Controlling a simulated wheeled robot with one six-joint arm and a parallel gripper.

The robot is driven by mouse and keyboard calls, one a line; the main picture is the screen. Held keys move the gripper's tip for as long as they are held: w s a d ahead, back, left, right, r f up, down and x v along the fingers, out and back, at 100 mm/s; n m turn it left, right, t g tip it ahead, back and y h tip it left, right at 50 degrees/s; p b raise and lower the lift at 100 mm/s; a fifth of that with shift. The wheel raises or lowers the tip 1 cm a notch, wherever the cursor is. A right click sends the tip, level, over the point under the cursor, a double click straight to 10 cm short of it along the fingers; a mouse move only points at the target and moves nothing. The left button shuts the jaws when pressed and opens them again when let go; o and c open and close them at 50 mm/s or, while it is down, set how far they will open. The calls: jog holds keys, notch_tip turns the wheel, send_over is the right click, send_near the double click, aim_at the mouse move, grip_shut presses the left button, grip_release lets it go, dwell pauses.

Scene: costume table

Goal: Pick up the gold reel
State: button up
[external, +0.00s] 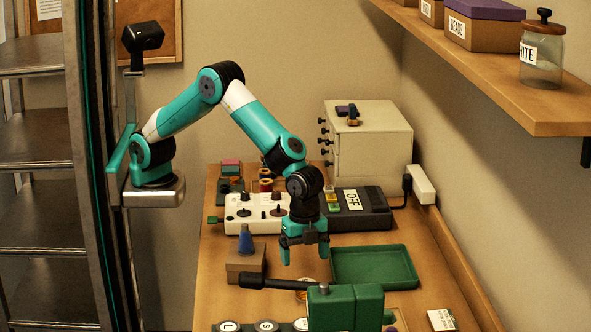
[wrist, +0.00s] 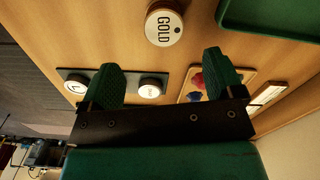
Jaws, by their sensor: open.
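The gold reel (wrist: 164,26) shows in the wrist view as a round piece with a white top lettered GOLD, standing on the wooden table at the top centre. In the external view only a small part of a round piece, probably this reel (external: 302,296), shows; the dark handle and green block hide the rest. My gripper (external: 304,259) points down above the table, open and empty. In the wrist view my gripper's (wrist: 160,62) two green fingers are spread wide, with the reel beyond their tips and roughly centred between them, touching neither.
A green tray (external: 375,266) lies right of my gripper. A green block (external: 345,309) with a black handle (external: 262,282) stands in front. A white control panel (external: 254,213) and a dark box (external: 358,211) are behind.

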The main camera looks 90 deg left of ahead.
notch_tip(320, 180, down, 4)
jog(key=shift+f+p, duration=0.25)
jog(key=shift+p, duration=0.2)
jog(key=shift+w+f+p, duration=0.15)
jog(key=shift+f+p, duration=0.4)
jog(key=shift+f, duration=0.8)
jog(key=shift+w+f+p, duration=0.1)
jog(key=shift+f+p, duration=0.4)
jog(key=shift+f, duration=0.8)
jog(key=c, duration=1)
